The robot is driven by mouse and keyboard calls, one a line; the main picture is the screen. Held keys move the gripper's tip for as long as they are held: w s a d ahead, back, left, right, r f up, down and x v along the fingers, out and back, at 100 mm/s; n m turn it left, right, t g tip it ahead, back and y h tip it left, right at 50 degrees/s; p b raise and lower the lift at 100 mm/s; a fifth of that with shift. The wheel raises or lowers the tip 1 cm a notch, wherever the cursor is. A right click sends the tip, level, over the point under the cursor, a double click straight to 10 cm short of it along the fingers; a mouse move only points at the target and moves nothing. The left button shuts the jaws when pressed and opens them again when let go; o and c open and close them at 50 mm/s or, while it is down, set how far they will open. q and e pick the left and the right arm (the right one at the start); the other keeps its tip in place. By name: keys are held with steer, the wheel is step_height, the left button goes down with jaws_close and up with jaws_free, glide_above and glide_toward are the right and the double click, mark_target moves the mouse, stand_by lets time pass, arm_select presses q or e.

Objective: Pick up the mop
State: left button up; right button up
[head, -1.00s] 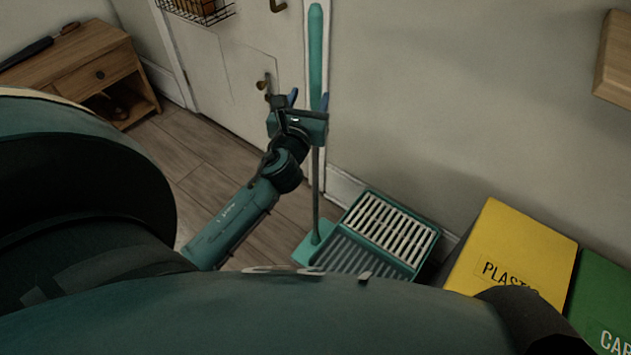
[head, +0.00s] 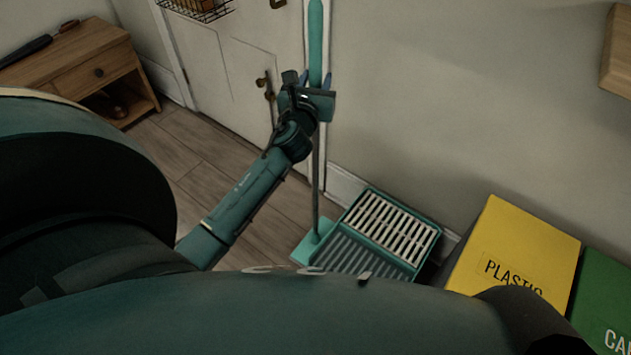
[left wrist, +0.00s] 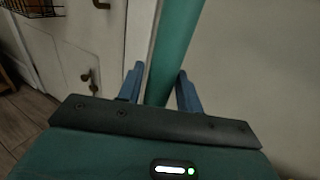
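The mop (head: 316,45) stands upright near the wall, with a thick teal grip on top and a thin grey shaft below. Its teal head (head: 312,243) is down at the left side of a slatted teal tray (head: 434,238). My left gripper (head: 314,78) is up at the lower part of the teal grip. In the left wrist view the teal grip (left wrist: 174,50) passes between the two blue fingers (left wrist: 159,88), with a gap visible at the finger on the right. The fingers look open around it. My right gripper is not in view.
A yellow plastic bin (head: 520,245) and a green bin (head: 605,300) stand at the right. A wooden side table (head: 75,65) is at the far left. A white door (head: 235,75) is behind my left arm. A wooden shelf (head: 616,55) juts out at the upper right.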

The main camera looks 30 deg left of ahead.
arm_select(q)
jaws_close()
steer(key=shift+r, duration=0.1)
